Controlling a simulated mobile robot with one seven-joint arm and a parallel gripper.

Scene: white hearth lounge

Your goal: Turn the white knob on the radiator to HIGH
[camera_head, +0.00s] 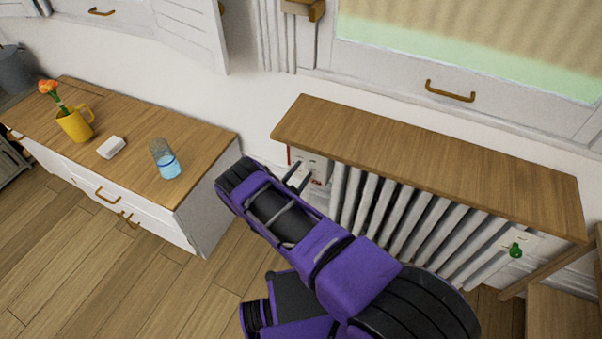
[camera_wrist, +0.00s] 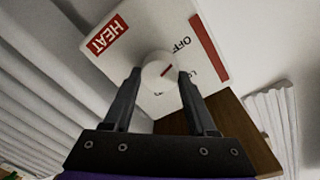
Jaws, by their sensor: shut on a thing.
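The white knob (camera_wrist: 153,69) sits on a white panel (camera_wrist: 136,32) with a red HEAT label, an OFF mark and part of another mark that my finger covers. A short red line on the knob slants up to the right, roughly toward the printed marks. My gripper (camera_wrist: 159,76) is shut on the knob, one finger on each side. In the head view my gripper (camera_head: 299,177) reaches the panel (camera_head: 311,163) at the left end of the radiator (camera_head: 400,218). The knob cannot be made out there. No HIGH mark is readable.
A wooden shelf (camera_head: 430,160) lies over the radiator, close above my gripper. A green valve knob (camera_head: 515,250) is at its right end.

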